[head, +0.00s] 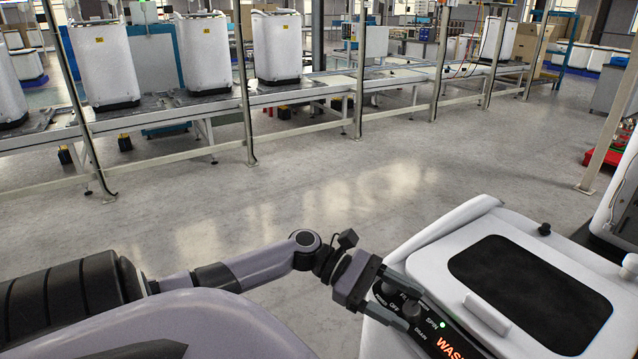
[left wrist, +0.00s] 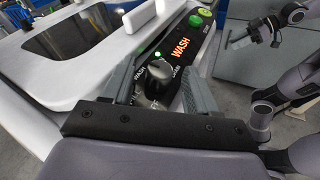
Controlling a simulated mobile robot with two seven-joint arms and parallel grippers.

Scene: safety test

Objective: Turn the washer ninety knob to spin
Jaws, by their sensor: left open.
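The white washer (head: 416,244) stands at lower right in the head view, its lid with a dark window shut. Where the knob points is unclear. My right gripper (left wrist: 245,36) shows small at upper right of the wrist view, away from the knob.
A green button (left wrist: 206,15) and a yellow-orange button (left wrist: 195,21) sit beyond the display. A conveyor (head: 215,101) with several white washer tubs runs across the back of the head view. The concrete floor (head: 270,210) between is clear.

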